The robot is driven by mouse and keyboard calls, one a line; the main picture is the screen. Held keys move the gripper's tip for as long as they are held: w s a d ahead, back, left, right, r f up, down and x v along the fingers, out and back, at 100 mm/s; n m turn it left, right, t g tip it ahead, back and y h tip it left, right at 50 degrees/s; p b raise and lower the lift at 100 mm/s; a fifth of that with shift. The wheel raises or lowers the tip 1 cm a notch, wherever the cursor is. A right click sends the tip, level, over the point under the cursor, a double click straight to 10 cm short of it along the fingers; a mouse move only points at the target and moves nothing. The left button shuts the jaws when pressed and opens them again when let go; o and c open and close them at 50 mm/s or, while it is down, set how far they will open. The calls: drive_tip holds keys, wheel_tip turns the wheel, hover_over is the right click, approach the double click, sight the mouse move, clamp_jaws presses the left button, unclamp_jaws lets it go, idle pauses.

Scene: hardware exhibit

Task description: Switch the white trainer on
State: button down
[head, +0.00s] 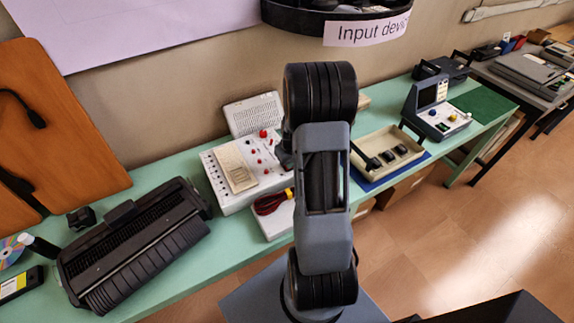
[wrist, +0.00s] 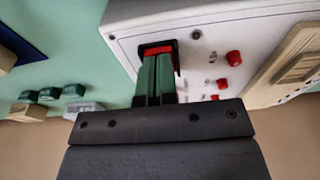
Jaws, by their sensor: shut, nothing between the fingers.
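The white trainer (head: 225,193) stands on the green table in the head view, with red knobs and a beige block on its top panel. The wrist view shows a corner of its white panel (wrist: 125,22). A red rocker switch (wrist: 158,50) in a black frame sits near that corner. My gripper (wrist: 156,60) is shut and empty, its green fingertips over the switch and covering most of it. I cannot tell whether they touch it or which way the rocker is tipped. In the head view my arm hides the gripper and the trainer's right end.
Red cables (head: 270,203) lie on a white box in front of the trainer. A black ribbed machine (head: 135,250) is to the left. A beige tray (head: 385,150) with dark items is to the right.

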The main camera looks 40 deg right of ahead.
drive_tip(key=shift+f, duration=0.3)
drive_tip(key=shift+r, duration=0.15)
drive_tip(key=shift+r+p, duration=2.1)
drive_tip(key=shift+r, duration=1.3)
